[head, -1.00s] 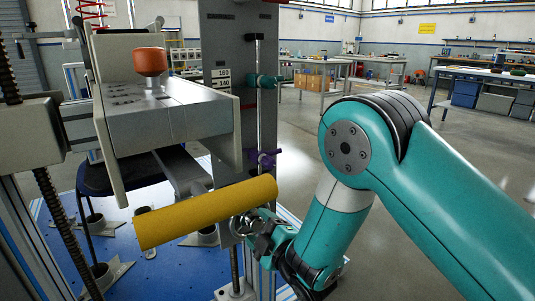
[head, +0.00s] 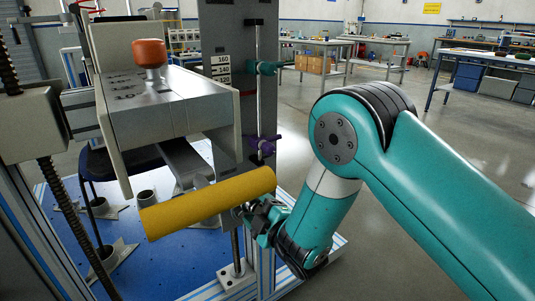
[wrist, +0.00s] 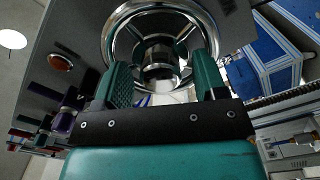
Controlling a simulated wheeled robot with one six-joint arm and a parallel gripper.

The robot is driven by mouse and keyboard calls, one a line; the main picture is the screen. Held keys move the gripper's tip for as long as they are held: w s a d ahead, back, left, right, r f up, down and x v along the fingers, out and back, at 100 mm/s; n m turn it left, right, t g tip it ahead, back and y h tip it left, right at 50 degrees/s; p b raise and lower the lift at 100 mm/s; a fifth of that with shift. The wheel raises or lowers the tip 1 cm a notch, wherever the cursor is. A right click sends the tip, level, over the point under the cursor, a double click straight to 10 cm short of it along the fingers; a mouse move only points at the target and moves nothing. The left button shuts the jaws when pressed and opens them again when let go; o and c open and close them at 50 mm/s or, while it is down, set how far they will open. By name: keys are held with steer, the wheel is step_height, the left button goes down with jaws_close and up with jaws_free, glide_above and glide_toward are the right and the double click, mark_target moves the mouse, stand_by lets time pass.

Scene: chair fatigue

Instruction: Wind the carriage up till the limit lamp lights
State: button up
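My gripper (head: 250,212) is at the lower middle of the head view, beside the right end of a yellow cylinder (head: 210,203). In the wrist view my gripper (wrist: 163,66) has its two teal fingers apart. A chrome ring with a round hub (wrist: 158,52) lies beyond and between them; I cannot tell whether the fingers touch it. A grey block (head: 170,105) with an orange domed knob (head: 149,52) on top stands at upper left.
A teal clamp (head: 263,68) and a purple clamp (head: 263,146) sit on a vertical rod. A blue perforated base plate (head: 175,255) lies below. A threaded screw (head: 62,215) stands at left. Open floor (head: 400,260) and workbenches (head: 325,50) are at right.

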steer(key=shift+b+v, duration=1.6)
steer(key=shift+b, duration=0.95)
steer(key=shift+s+d+b, duration=0.35)
steer(key=shift+s, duration=0.15)
steer(key=shift+f+n+b, duration=0.2)
steer(key=shift+n+b, duration=0.3)
steer(key=shift+b, duration=0.15)
steer(key=shift+n+b, duration=0.35)
steer(key=shift+n, duration=0.25)
steer(key=shift+r+n, duration=0.2)
steer(key=shift+n, duration=0.4)
steer(key=shift+f+n+b, duration=0.1)
steer(key=shift+n+b, duration=0.35)
steer(key=shift+n, duration=1.35)
